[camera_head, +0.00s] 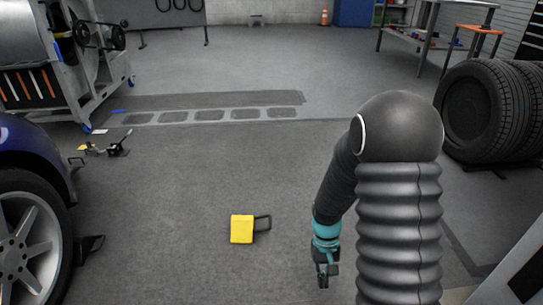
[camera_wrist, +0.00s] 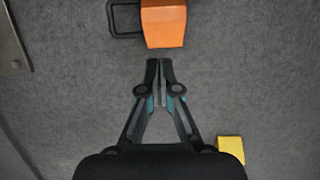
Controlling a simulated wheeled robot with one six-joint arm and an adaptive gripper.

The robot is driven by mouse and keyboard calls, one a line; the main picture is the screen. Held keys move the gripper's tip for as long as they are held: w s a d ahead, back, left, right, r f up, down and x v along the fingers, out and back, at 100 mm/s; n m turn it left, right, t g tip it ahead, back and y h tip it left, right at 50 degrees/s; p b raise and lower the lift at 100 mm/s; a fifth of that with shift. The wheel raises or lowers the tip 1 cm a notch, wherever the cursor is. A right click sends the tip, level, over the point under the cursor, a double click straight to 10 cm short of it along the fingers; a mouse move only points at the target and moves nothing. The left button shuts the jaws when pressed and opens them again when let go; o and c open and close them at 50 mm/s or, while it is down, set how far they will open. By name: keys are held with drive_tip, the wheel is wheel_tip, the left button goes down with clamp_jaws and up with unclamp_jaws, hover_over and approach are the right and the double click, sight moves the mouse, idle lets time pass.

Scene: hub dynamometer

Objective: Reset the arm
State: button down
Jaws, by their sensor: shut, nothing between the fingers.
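My gripper (camera_head: 325,275) hangs low at the end of my arm, right of the middle in the head view. In the wrist view my gripper (camera_wrist: 160,64) is shut, its fingertips together with nothing between them. An orange block (camera_wrist: 164,24) with a dark loop handle lies on the floor just beyond the fingertips in the picture, apart from them. I cannot make it out in the head view. A yellow block (camera_head: 242,229) with a dark handle lies on the floor left of my gripper. A yellow block also shows at the lower right in the wrist view (camera_wrist: 231,150).
A blue car's wheel (camera_head: 28,240) stands at the left. A wheeled machine (camera_head: 75,60) is at the back left. The middle floor is mostly clear.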

drive_tip(key=s+r+t+p, duration=0.2)
drive_tip(key=s+r+t, duration=0.1)
drive_tip(key=r, duration=0.9)
drive_tip(key=s+r+t+p, duration=0.3)
drive_tip(key=s+r, duration=0.2)
drive_tip(key=r, duration=0.8)
drive_tip(key=s+d+r+t+p, duration=0.1)
drive_tip(key=s+r+t+p, duration=0.1)
drive_tip(key=r, duration=1.1)
drive_tip(key=s+t, duration=0.1)
drive_tip(key=s, duration=0.1)
drive_tip(key=shift+s+r+m, duration=0.15)
drive_tip(key=shift+s+m, duration=0.15)
drive_tip(key=shift+s, duration=0.1)
drive_tip(key=shift+d, duration=0.1)
